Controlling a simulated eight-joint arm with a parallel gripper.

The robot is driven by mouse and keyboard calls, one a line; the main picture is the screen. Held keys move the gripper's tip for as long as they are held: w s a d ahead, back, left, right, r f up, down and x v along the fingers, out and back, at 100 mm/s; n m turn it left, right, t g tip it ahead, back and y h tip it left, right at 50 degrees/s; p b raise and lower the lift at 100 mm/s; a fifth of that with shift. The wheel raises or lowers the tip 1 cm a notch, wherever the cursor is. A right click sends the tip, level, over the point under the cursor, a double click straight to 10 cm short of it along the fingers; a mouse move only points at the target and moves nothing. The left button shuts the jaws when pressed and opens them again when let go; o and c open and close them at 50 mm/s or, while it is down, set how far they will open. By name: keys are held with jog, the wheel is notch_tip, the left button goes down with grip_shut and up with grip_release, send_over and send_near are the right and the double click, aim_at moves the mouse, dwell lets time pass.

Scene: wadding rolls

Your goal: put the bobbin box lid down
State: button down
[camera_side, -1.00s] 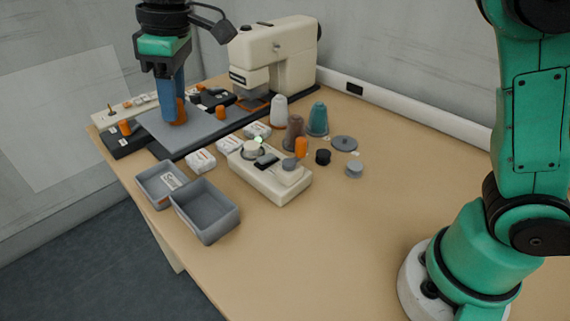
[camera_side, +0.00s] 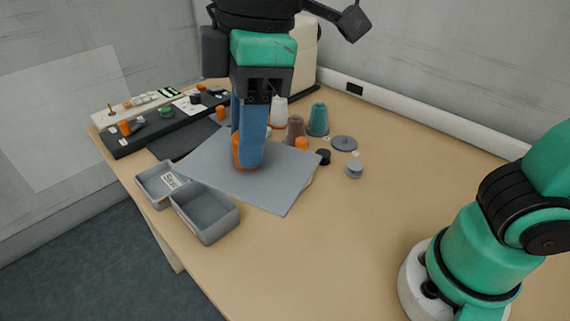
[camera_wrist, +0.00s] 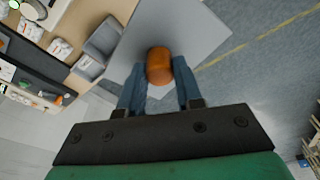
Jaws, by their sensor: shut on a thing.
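The bobbin box lid (camera_side: 280,188) is a flat grey panel with an orange knob (camera_wrist: 159,66). My gripper (camera_side: 247,158) is shut on the knob from above, its blue fingers on either side of it. In the wrist view the lid (camera_wrist: 205,32) fills the top middle.
Two grey bins, one labelled (camera_side: 158,190) and one empty (camera_side: 207,208), stand at the table's left edge. Thread cones, such as the teal one (camera_side: 317,120), a grey disc (camera_side: 344,143) and small spools stand right of the lid.

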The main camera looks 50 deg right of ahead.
aim_at(289, 179)
jog(key=shift+n, duration=0.4)
jog(key=s, duration=0.1)
jog(key=s+f, duration=0.1)
jog(key=s+d+f, duration=0.1)
jog(key=s, duration=0.1)
jog(key=shift+f, duration=0.1)
jog(key=shift+s+f, duration=0.1)
jog(key=shift+f, duration=0.2)
notch_tip(289, 179, down, 20)
jog(key=shift+r, duration=0.2)
jog(key=shift+f, duration=0.15)
jog(key=c, duration=0.6)
grip_release()
